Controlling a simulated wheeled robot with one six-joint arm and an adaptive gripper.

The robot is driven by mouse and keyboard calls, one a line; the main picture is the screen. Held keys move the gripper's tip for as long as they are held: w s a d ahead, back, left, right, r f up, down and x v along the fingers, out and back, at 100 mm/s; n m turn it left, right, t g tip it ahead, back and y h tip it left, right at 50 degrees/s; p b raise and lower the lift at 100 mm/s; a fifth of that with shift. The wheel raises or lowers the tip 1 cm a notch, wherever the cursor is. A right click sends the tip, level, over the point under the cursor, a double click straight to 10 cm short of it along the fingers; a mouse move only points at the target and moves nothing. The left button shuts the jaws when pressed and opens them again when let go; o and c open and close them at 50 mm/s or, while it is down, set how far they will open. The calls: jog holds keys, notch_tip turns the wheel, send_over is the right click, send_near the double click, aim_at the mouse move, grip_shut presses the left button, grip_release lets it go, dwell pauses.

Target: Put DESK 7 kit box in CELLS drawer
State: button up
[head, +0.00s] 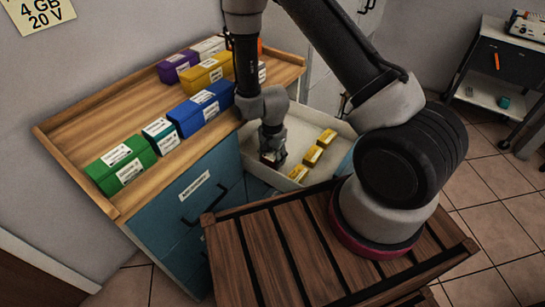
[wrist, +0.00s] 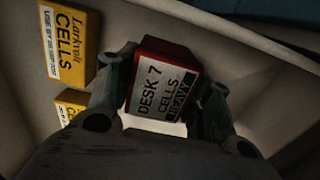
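The DESK 7 kit box is small and red with a white label reading "DESK 7 CELLS" in the wrist view (wrist: 160,92). My gripper (wrist: 163,100) has a finger on each side of it and appears shut on it. In the head view my gripper (head: 271,153) is down inside an open, pale-lined drawer (head: 326,122), near its left side. The box is mostly hidden there. I cannot tell whether it touches the drawer floor. Yellow boxes lie in the drawer, and one (wrist: 66,45) reads "Larkvoir CELLS". The drawer's front label is not visible.
The wooden cabinet top (head: 80,130) holds green (head: 120,164), blue (head: 201,108), yellow (head: 207,74) and purple (head: 177,66) boxes. A closed teal drawer (head: 185,215) is beside the open one. A slatted wooden surface (head: 235,255) is in front. A trolley (head: 500,62) stands far right.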

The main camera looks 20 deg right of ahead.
jog(key=o, duration=0.3)
notch_tip(320, 180, up, 13)
notch_tip(320, 180, up, 13)
jog(key=n+t, duration=0.1)
jog(key=n, duration=0.2)
send_over(273, 153)
jog(key=d, duration=0.4)
jog(key=s+d+r+n+t, duration=0.1)
jog(key=s+d+r+n, duration=0.3)
jog(key=s+r, duration=0.5)
jog(key=s+d+r+n+t, duration=0.2)
jog(key=s+d+r, duration=0.4)
jog(key=s+r, duration=0.4)
jog(key=shift+s+d+r+n, duration=0.15)
jog(key=shift+d+r+n, duration=0.3)
jog(key=shift+n, duration=0.45)
